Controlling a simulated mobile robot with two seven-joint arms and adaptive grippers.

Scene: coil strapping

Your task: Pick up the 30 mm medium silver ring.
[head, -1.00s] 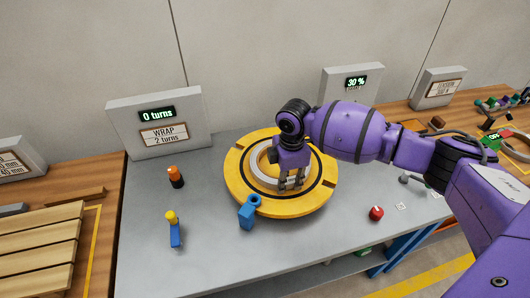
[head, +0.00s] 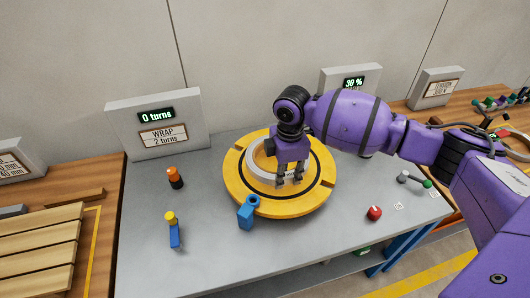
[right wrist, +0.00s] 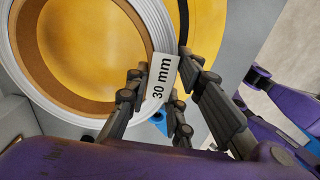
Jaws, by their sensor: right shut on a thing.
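The silver ring (head: 256,168) is a pale band with a brown inner lining, over the yellow turntable (head: 234,188). In the right wrist view the ring (right wrist: 62,100) fills the upper left, with a white "30 mm" label (right wrist: 163,80) at its near side. My right gripper (head: 289,180) points down at the ring's near right side and is shut on its wall. The fingers (right wrist: 165,100) show on both sides of the labelled part. I cannot tell whether the ring touches the turntable or is slightly raised. My left gripper is out of view.
A blue block (head: 247,213) stands at the turntable's front edge. A "0 turns" sign (head: 156,122) stands behind.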

